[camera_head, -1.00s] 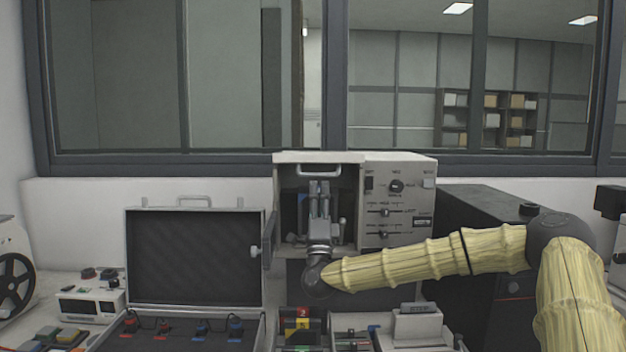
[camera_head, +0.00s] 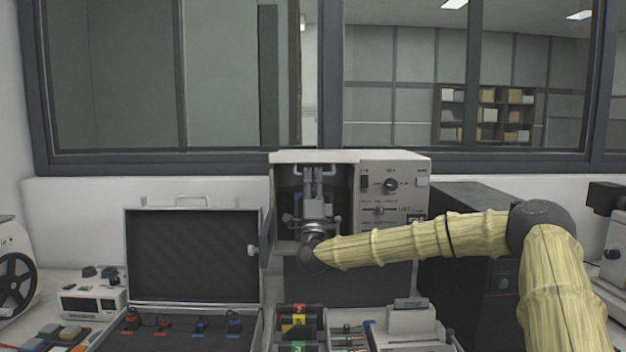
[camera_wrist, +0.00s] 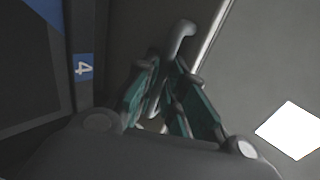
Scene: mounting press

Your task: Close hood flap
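The mounting press (camera_head: 395,225) is a beige box with an open chamber on its left side and a control panel on its right. The hood flap is raised at the chamber's top; its pale bar handle (camera_head: 332,172) shows there. My gripper (camera_head: 314,172) reaches up in front of the chamber, with its fingers at the handle and partly covering it. In the wrist view the grey bent handle (camera_wrist: 183,32) passes between the teal-padded fingers (camera_wrist: 168,68), which look closed around it. The flap's dark underside is blurred and its full outline is unclear.
A small dark side door (camera_head: 265,238) stands open at the chamber's left edge. An open case (camera_head: 193,256) stands to the left. Coloured blocks (camera_head: 300,322) and a small grey device (camera_head: 408,325) lie in front. A black box (camera_head: 470,195) is behind my arm.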

